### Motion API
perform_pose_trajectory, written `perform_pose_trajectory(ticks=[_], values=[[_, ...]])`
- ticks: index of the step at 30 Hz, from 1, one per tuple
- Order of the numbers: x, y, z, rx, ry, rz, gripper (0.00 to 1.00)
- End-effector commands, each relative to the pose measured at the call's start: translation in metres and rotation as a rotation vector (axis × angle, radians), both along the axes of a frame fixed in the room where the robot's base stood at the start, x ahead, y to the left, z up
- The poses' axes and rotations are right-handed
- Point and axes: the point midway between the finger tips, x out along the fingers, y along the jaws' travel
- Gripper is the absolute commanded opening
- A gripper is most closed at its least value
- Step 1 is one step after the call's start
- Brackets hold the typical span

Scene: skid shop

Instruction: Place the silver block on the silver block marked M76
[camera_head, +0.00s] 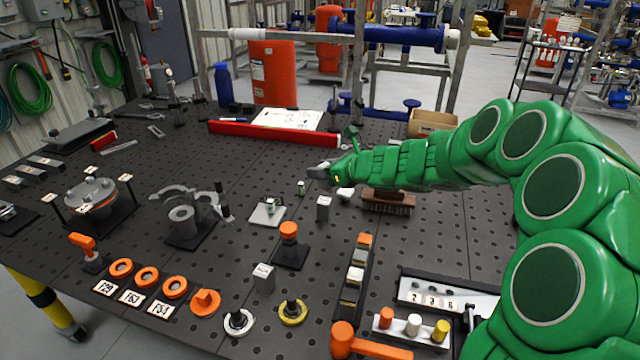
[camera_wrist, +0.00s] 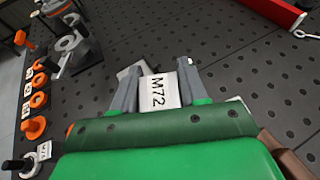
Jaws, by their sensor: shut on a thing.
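My gripper (camera_head: 318,171) reaches in from the right, over the middle of the table. In the wrist view my gripper (camera_wrist: 158,90) is shut on a silver-white block (camera_wrist: 158,92) marked M72, with a grey finger on each side. In the head view one silver block (camera_head: 323,209) stands upright just below my gripper. Another silver block (camera_head: 263,278) stands nearer the front. No M76 mark is readable in either view, so I cannot tell which block bears it. A light plate (camera_head: 267,215) with a small piece on it lies left of the upright block.
The dark perforated table (camera_head: 225,265) is crowded at the front with orange rings (camera_head: 147,277), an orange-topped post (camera_head: 289,240) and a narrow rack (camera_head: 355,275). A brown brush-like block (camera_head: 388,202) lies under my arm. A red beam (camera_head: 270,133) lies behind. Bare table shows left of my gripper.

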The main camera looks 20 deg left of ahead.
Motion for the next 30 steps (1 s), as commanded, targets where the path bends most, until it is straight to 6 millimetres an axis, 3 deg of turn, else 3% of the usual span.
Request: perform_pose_trajectory(ticks=[6,17,24,30], values=[[0.015,0.007,-0.021,-0.003,0.002,-0.001,0.04],[0.025,0.013,-0.035,-0.002,0.001,0.000,0.04],[0.025,0.013,-0.063,-0.002,0.004,-0.001,0.04],[0.025,0.013,-0.065,-0.001,0.000,-0.001,0.04]])
